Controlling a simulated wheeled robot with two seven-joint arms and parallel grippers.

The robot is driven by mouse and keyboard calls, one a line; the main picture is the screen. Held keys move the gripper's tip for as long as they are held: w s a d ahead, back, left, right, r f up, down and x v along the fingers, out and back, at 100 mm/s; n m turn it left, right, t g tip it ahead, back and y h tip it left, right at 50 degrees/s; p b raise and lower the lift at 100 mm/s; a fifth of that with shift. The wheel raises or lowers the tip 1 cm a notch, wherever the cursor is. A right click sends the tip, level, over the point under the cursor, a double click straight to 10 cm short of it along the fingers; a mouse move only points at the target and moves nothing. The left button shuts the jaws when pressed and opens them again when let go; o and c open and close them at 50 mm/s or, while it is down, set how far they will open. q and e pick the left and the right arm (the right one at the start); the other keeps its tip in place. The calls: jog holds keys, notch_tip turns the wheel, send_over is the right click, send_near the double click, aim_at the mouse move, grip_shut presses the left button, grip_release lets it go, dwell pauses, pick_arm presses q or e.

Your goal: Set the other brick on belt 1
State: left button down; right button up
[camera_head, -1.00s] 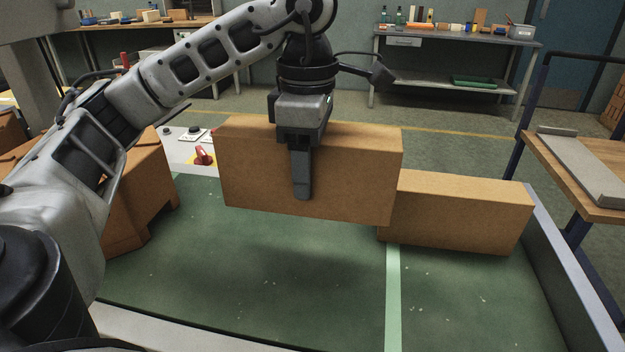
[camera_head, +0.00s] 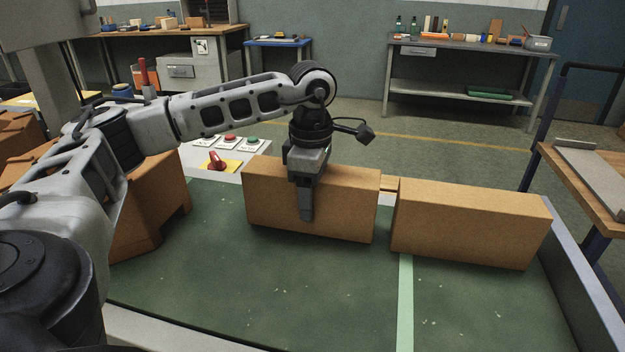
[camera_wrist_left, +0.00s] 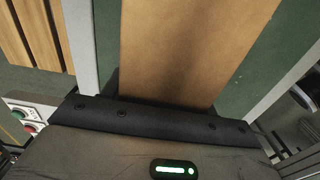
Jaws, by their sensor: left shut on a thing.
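The held orange-brown brick (camera_head: 345,205) is in my left gripper (camera_head: 306,208), which is shut on it across its long sides. It is level, low over the green belt (camera_head: 300,295); I cannot tell whether its underside touches. The other brick (camera_head: 470,225) rests on the belt to the right, near the pale green stripe (camera_head: 405,310). A narrow gap separates the two bricks. In the left wrist view the held brick (camera_wrist_left: 190,50) fills the middle, with belt (camera_wrist_left: 255,65) on both sides. My right gripper is not in view.
A control panel with red and green buttons (camera_head: 230,143) and a red switch (camera_head: 215,160) lies behind the belt's left end. A metal rail (camera_head: 580,265) borders the belt at right. The belt's front is clear.

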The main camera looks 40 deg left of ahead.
pick_arm(q)
jog(key=shift+f, duration=0.2)
jog(key=shift+f, duration=0.1)
jog(key=shift+f, duration=0.1)
jog(key=shift+c, duration=2.2)
grip_release()
notch_tip(320, 180, up, 12)
jog(key=shift+r+p, duration=0.15)
jog(key=shift+p, duration=0.4)
